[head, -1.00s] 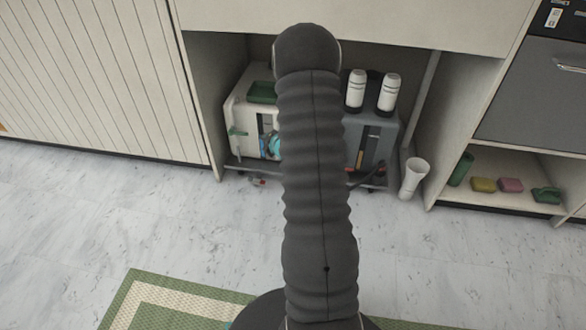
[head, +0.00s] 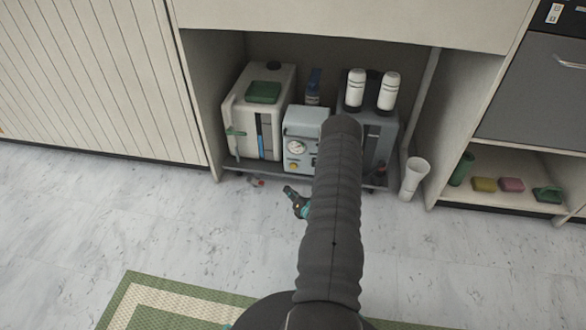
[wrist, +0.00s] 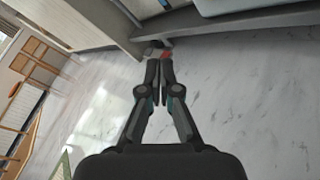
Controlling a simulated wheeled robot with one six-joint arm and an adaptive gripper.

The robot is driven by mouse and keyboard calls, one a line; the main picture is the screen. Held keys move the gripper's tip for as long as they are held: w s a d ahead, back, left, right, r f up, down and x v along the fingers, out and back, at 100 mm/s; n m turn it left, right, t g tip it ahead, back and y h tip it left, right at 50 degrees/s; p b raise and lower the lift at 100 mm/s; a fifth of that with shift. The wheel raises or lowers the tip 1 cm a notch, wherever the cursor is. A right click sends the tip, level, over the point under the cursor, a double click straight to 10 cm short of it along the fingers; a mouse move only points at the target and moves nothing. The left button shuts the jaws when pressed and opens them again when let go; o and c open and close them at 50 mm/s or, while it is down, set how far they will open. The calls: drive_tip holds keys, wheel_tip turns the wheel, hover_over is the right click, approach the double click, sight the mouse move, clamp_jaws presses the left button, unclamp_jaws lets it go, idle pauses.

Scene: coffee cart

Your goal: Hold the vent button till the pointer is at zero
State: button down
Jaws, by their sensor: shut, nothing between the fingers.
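A grey-blue unit (head: 316,122) stands inside the open cabinet in the head view. Its front carries a round white gauge (head: 296,147) with a yellow button (head: 293,166) below it. The gauge's pointer is too small to read, and I cannot tell from a label whether this is the vent button. My arm covers part of the unit's right side. My gripper (head: 288,190) is shut and empty, in front of and below the unit, apart from the button. In the wrist view my gripper (wrist: 160,68) has its fingers together over the floor.
A white tank (head: 240,105) with a green block stands left of the unit. A grey tank (head: 383,130) with two white cylinders stands right. A white cup (head: 413,178) stands by the cabinet's right side. A low shelf edge (head: 250,166) runs under the unit; the floor ahead is mostly clear.

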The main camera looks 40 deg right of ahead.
drive_tip(key=shift+w+d+b, duration=0.75)
drive_tip(key=shift+w+d, duration=0.7)
drive_tip(key=shift+d, duration=0.25)
drive_tip(key=shift+w+d+b, duration=0.7)
drive_tip(key=shift+w+d, duration=0.7)
drive_tip(key=shift+d, duration=0.25)
drive_tip(key=shift+w+d+b, duration=0.65)
drive_tip(key=shift+d+b, duration=0.05)
drive_tip(key=shift+b, duration=0.05)
idle(0.9)
idle(0.9)
drive_tip(key=shift+s+a, duration=0.6)
drive_tip(key=shift+a, duration=0.1)
drive_tip(key=shift+a, duration=0.1)
drive_tip(key=shift+s+a, duration=1.65)
drive_tip(key=shift+a, duration=0.2)
